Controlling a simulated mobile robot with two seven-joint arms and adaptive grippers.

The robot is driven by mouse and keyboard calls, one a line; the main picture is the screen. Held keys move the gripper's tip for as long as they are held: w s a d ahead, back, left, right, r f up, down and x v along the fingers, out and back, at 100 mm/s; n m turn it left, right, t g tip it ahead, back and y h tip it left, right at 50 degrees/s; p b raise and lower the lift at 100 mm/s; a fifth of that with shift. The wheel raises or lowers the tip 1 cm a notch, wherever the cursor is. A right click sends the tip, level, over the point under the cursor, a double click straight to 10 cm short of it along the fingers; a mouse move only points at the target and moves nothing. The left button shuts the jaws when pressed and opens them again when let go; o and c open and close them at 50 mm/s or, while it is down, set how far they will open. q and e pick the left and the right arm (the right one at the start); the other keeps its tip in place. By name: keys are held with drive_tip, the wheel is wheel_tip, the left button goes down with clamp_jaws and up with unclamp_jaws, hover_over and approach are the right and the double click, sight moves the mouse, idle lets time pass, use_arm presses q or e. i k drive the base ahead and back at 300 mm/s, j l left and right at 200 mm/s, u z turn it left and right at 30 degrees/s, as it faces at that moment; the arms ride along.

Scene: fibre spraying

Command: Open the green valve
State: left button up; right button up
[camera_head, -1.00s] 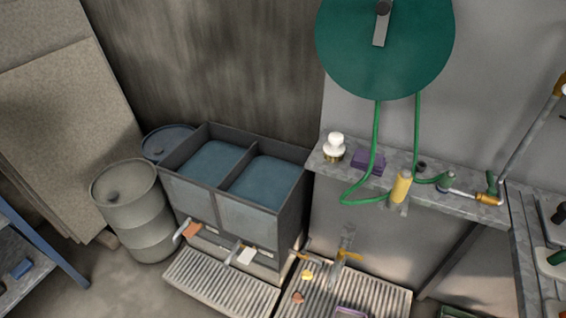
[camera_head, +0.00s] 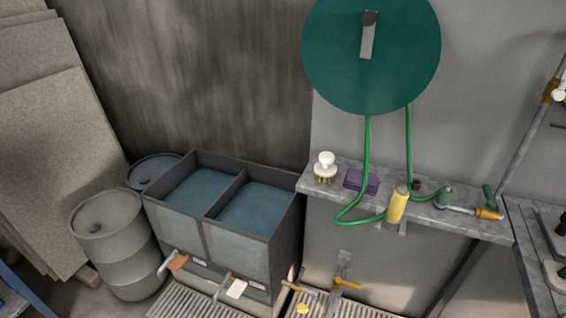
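A small green handle (camera_head: 488,194), which looks like a valve lever, stands upright near the right end of the grey shelf (camera_head: 465,222). It is beside an orange-yellow pipe fitting (camera_head: 489,214). A green hose fitting (camera_head: 443,197) sits to its left and is joined to it by a pale pipe piece. Whether the valve is open or closed I cannot tell. Neither of my grippers is in view.
A large green disc reel (camera_head: 370,80) hangs above the shelf, with a green hose (camera_head: 367,150) looping to a yellow cylinder (camera_head: 397,205). A white-topped brush (camera_head: 325,165) and purple block (camera_head: 361,181) lie left. A two-part tank (camera_head: 236,245) and barrels (camera_head: 108,235) stand left.

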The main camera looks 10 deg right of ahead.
sight(491, 205)
drive_tip(key=z, duration=1.55)
